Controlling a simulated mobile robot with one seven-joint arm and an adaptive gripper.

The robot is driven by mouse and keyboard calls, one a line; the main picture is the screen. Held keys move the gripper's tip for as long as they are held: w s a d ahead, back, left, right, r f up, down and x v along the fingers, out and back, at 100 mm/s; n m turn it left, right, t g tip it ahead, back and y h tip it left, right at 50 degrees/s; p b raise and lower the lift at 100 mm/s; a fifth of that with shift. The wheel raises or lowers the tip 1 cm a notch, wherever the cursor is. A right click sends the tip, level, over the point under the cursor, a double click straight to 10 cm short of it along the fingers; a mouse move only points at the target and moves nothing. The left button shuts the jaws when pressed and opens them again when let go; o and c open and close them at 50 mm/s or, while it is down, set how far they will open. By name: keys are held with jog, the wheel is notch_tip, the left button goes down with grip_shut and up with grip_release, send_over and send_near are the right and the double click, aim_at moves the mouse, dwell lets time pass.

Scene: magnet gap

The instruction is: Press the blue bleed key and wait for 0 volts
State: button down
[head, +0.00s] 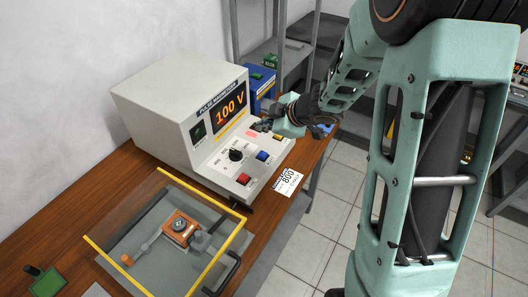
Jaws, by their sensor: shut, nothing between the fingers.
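The pulse magnetizer (180,108) is a pale grey box on the wooden bench, left of centre in the head view. Its display (230,110) reads 100 V in orange. The blue bleed key (262,156) is on the sloping panel, with a red key (243,179) nearer the front and a yellow key (277,136) farther back. A black knob (236,155) stands left of the blue key. My gripper (258,127) is shut and empty, above the back part of the panel, behind the blue key and apart from it. The fingertips are small and dark here.
A clear cover with yellow edges (118,262) and a black handle stands over an orange fixture (181,228) at the bench front. A white tag reading 800 (287,182) lies by the bench edge. A blue box (262,82) stands behind the magnetizer. Tiled floor is clear at right.

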jog(key=shift+f, duration=0.15)
jog(key=b, duration=0.8)
send_over(264, 155)
notch_tip(264, 155, down, 8)
jog(key=shift+r, duration=0.2)
jog(key=shift+f+b, duration=0.35)
jog(key=shift+f, duration=0.1)
dwell(0.6)
jog(key=shift+f, duration=0.45)
jog(key=shift+f+b, duration=0.5)
jog(key=shift+b, duration=0.1)
dwell(0.7)
jog(key=shift+r, duration=0.1)
jog(key=shift+r+p, duration=0.85)
jog(key=shift+p, duration=0.2)
